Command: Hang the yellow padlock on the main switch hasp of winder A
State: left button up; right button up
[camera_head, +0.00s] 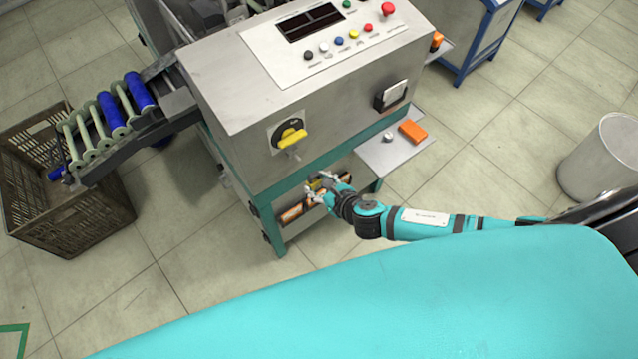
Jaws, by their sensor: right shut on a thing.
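The machine, winder A (225,95), has a black rotary main switch with a yellow handle (292,138) on its front panel. A small pale metal part, the hasp (294,155), shows just below the handle. My right gripper (318,186) is in front of the machine's lower front, below and a little right of the switch. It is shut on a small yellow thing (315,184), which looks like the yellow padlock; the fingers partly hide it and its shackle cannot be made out. The held thing is apart from the hasp. My left gripper is not in view.
A side shelf (375,155) with an orange box (413,131) juts out right of my gripper. A low shelf with orange-trimmed items (291,214) lies under the machine. A bobbin chute and brown crate (75,235) stand left, a grey bin (600,160) right.

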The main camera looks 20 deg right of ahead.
jog(key=shift+w, duration=0.1)
dwell(0.3)
jog(key=shift+w+a+p, duration=0.15)
jog(key=shift+w+a, duration=0.1)
jog(key=shift+w, duration=0.7)
jog(key=shift+w+a+p, duration=0.2)
jog(key=shift+w+a, duration=0.1)
jog(key=shift+w, duration=0.6)
jog(key=shift+w+a+p, duration=0.15)
jog(key=shift+w+a, duration=0.1)
jog(key=shift+w, duration=0.7)
jog(key=shift+w, duration=0.15)
jog(key=shift+w+a, duration=0.25)
jog(key=shift+w, duration=0.65)
jog(key=shift+f, duration=0.45)
jog(key=o, duration=1.4)
jog(key=shift+s, duration=0.1)
jog(key=v, duration=1.2)
